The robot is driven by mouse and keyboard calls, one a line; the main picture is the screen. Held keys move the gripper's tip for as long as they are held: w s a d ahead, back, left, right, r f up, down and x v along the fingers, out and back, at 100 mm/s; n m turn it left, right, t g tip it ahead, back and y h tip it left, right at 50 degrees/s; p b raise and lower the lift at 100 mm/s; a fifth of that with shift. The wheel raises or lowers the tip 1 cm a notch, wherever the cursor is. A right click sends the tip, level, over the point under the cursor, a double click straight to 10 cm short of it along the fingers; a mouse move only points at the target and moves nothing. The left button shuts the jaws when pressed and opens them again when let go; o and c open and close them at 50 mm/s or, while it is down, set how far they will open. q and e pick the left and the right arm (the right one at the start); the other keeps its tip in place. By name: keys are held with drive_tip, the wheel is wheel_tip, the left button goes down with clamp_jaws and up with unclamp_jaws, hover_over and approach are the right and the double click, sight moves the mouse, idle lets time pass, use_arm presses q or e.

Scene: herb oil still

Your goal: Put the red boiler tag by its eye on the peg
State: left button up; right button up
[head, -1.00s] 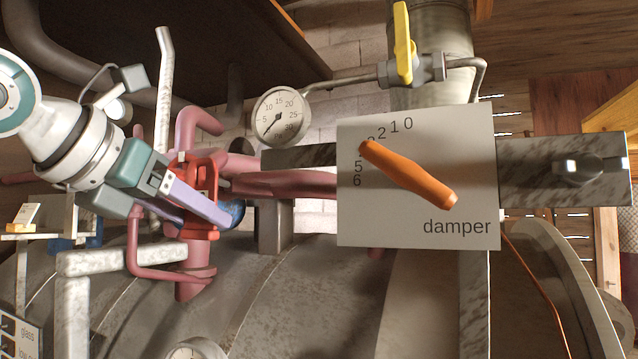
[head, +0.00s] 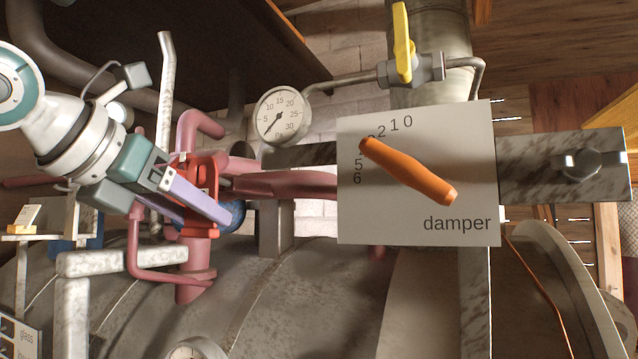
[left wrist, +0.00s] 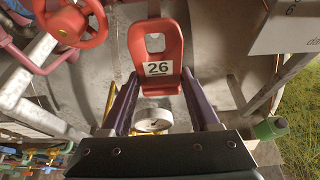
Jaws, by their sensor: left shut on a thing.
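The red boiler tag (left wrist: 156,75) shows in the left wrist view as a flat red plate with a white "26" label and an open eye at its upper end. My left gripper (left wrist: 158,92) is shut on its lower part, one purple finger on each side, and the eye stands clear of the fingers. In the head view my left gripper (head: 222,213) is at left, in front of red and pink pipework. Red shows around its fingers there, but I cannot clearly separate tag from fittings. I cannot make out the peg in either view. My right gripper is not in view.
A damper plate (head: 440,190) with an orange handle (head: 410,172) stands right of the gripper. A round gauge (head: 283,113) and a yellow-handled valve (head: 403,45) are above. A red handwheel (left wrist: 70,25) is at upper left in the left wrist view. Pipes crowd the gripper.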

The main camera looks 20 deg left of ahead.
use_arm(q)
drive_tip(key=shift+w+f, duration=0.1)
drive_tip(key=shift+w, duration=1.15)
idle(1.2)
drive_tip(key=shift+w+d+f+b, duration=0.1)
drive_tip(key=shift+w+f+b, duration=0.15)
drive_tip(key=shift+w+b, duration=0.4)
idle(1.5)
drive_tip(key=shift+f+b, duration=0.25)
drive_tip(key=shift+b, duration=0.1)
idle(0.5)
drive_tip(key=o, duration=1.3)
